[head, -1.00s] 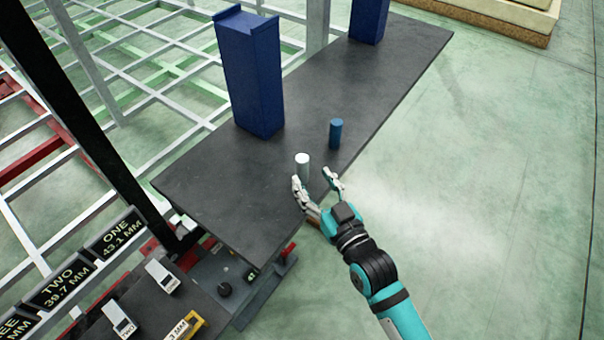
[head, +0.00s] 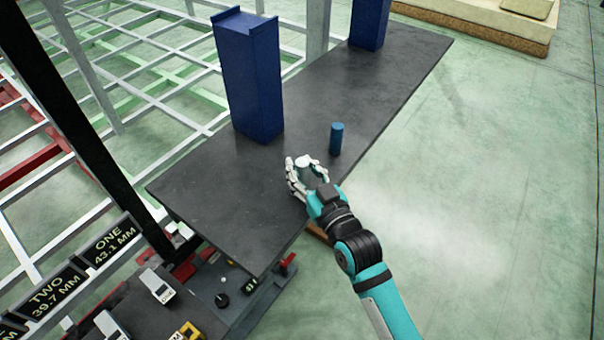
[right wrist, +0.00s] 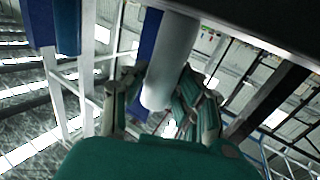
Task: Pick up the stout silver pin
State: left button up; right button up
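The stout silver pin (head: 305,162) stands on the dark tabletop (head: 215,187) near its front edge, partly hidden by my right gripper (head: 308,174) in the head view. The right gripper's fingers are on both sides of the pin and look apart, with a small gap on the right; contact is not clear. In the right wrist view, the pale pin (right wrist: 172,62) lies between the two fingers of my right gripper (right wrist: 158,88). My left gripper is not in view.
A short blue pin (head: 336,138) stands close behind the gripper, to the right. A tall blue block (head: 250,80) stands at the table's left side, and another blue block (head: 369,22) farther back. Labelled gauges (head: 158,285) sit at lower left.

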grip_shut()
jog(key=shift+r, duration=0.15)
dwell(0.5)
